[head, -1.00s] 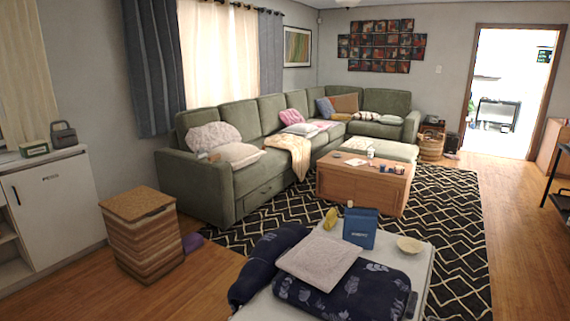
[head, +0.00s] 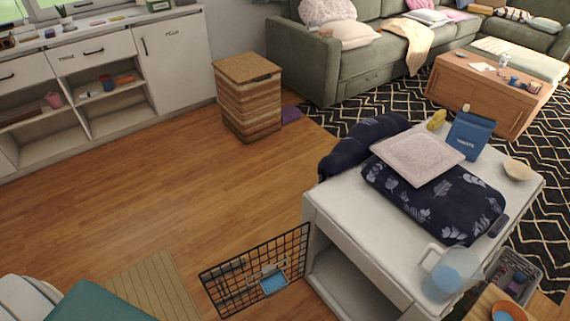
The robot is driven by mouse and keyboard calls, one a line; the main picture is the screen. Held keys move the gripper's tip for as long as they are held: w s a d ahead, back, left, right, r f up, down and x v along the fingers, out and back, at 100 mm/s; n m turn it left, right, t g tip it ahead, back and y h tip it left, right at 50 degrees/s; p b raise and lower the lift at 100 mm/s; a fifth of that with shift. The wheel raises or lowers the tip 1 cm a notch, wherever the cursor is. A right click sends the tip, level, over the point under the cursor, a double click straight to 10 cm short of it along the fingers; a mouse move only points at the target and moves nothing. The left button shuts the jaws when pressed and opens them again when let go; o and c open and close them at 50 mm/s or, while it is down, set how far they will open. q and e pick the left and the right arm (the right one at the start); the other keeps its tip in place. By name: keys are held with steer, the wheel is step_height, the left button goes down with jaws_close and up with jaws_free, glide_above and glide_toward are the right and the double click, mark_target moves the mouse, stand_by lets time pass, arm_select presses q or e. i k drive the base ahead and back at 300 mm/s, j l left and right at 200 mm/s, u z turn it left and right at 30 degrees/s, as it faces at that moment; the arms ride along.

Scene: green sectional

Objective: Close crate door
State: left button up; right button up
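The crate door (head: 286,252) is a black wire grid panel, seen at the bottom centre of the head view. It stands swung out to the left from the front corner of a white crate (head: 345,215) with a flat top. The crate's front opening (head: 345,285) is uncovered and its pale inside shows. A blue dish (head: 273,284) shows at the door, by a latch-like metal part; whether it hangs on the wire or lies behind it I cannot tell. The lower edge of the crate is cut off by the frame. Neither of my grippers is in view.
Navy cushions (head: 430,200), a pale pillow (head: 415,158), a blue bag (head: 470,136) and a pitcher (head: 450,270) sit on the crate top. Wood floor left of the door is clear up to a woven hamper (head: 248,98). A teal cushion (head: 95,303) is at bottom left.

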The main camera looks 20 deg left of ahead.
mark_target(223, 272)
steer(key=k+l+z, duration=0.15)
steer(key=k+z, duration=0.25)
steer(key=k, duration=0.25)
steer(key=j+z, duration=0.2)
steer(key=z, duration=0.2)
steer(key=j+z, duration=0.25)
steer(key=z, duration=0.2)
steer(key=j+z, duration=0.2)
steer(key=z, duration=0.2)
steer(key=j+z, duration=0.2)
steer(key=z, duration=0.2)
steer(key=k+j, duration=0.2)
steer(key=j, duration=0.2)
steer(key=k+j, duration=0.2)
steer(key=j, duration=0.25)
steer(key=k+j, duration=0.2)
steer(key=j, duration=0.2)
steer(key=k+j, duration=0.2)
steer(key=j, duration=0.25)
steer(key=k+j, duration=0.2)
steer(key=j, duration=0.2)
steer(key=k+j, duration=0.2)
steer(key=j, duration=0.25)
steer(key=k+j, duration=0.15)
steer(key=j, duration=0.25)
steer(key=k+j, duration=0.2)
steer(key=j, duration=0.25)
